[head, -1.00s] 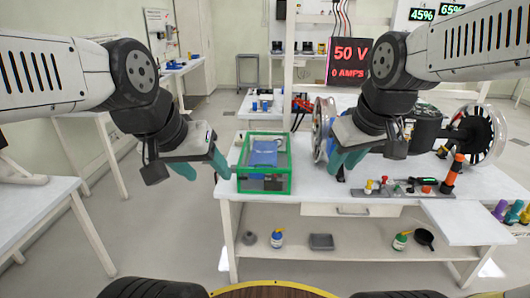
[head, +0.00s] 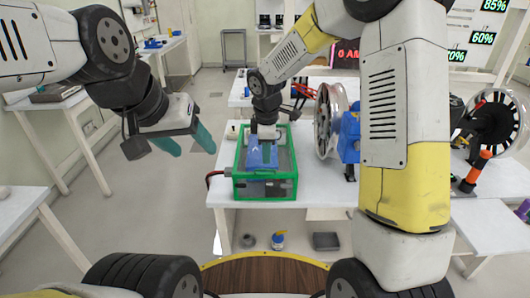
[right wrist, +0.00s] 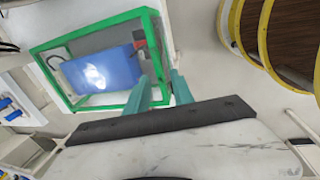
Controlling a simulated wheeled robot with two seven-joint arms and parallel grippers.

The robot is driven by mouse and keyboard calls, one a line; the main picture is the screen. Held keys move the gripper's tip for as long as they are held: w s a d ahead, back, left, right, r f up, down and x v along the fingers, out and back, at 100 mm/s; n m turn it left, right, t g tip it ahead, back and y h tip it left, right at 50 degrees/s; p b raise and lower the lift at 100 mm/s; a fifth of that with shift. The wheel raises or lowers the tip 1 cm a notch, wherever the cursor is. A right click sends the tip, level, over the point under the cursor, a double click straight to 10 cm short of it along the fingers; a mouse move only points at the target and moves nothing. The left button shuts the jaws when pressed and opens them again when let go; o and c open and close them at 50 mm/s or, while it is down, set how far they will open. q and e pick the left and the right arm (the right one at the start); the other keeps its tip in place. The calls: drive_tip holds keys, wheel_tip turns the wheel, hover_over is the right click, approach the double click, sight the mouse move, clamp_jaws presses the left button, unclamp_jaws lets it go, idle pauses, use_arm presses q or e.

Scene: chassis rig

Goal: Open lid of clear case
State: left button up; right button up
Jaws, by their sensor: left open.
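The clear case (head: 236,165) has a green frame and see-through walls, and stands on the white table. A blue block (head: 258,158) shows inside it, also in the right wrist view (right wrist: 100,72). My right gripper (head: 266,150) is over the case in the head view, partly hidden by its own wrist. In the right wrist view its two teal fingers (right wrist: 160,78) are apart, on either side of the case's green frame edge (right wrist: 160,45). I cannot tell whether they touch it, and the lid looks closed. My left gripper (head: 190,143) is open and empty, left of the case.
A silver wheel rim (head: 328,122) with a blue part (head: 348,137) stands right of the case. A dark cable (head: 213,178) with red lies at the case's left side.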

wheel_tip(320, 180, down, 6)
drive_tip(key=w, duration=0.1)
clamp_jaws()
idle(1.5)
